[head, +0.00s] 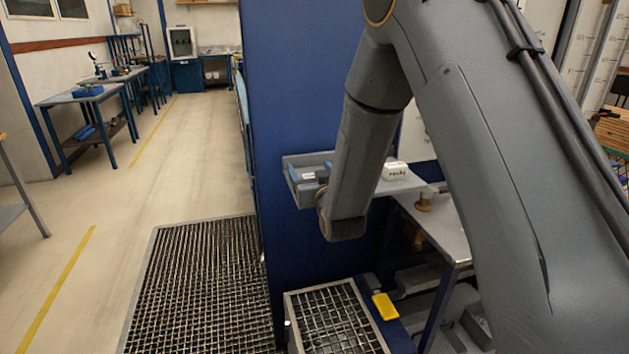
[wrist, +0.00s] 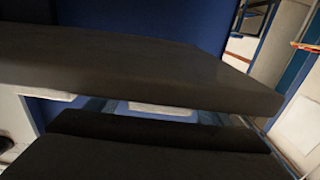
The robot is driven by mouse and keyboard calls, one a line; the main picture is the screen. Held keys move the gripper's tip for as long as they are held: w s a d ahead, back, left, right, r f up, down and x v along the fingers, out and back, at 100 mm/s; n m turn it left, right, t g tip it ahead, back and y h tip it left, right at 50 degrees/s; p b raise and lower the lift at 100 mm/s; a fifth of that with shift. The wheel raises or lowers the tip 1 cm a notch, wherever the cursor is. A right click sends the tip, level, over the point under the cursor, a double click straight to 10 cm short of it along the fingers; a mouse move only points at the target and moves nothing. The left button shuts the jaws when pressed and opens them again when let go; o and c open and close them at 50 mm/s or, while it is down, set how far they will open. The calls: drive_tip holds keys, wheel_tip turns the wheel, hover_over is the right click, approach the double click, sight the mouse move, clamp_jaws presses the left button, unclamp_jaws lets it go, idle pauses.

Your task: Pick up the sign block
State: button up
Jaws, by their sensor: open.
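The sign block (head: 395,171) is a small white block with dark lettering on its front face. In the head view it sits upright on a grey shelf (head: 408,184), just right of my forearm. In the wrist view, the two dark fingers of my gripper (wrist: 205,118) are spread, with a gap between them. A pale strip (wrist: 160,107) shows through that gap, but I cannot tell if it is the sign block. In the head view my forearm hides the gripper and the middle of the shelf.
A small grey item (head: 316,175) lies on the shelf's left part. A blue panel (head: 290,90) stands behind it. Below are a metal grid (head: 335,320), a yellow block (head: 385,306) and a bench (head: 440,230) at right. The floor aisle (head: 170,150) at left is open.

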drive_tip(key=shift+c, duration=0.3)
drive_tip(key=c, duration=1.1)
drive_tip(key=shift+o, duration=0.2)
drive_tip(key=shift+r, duration=0.15)
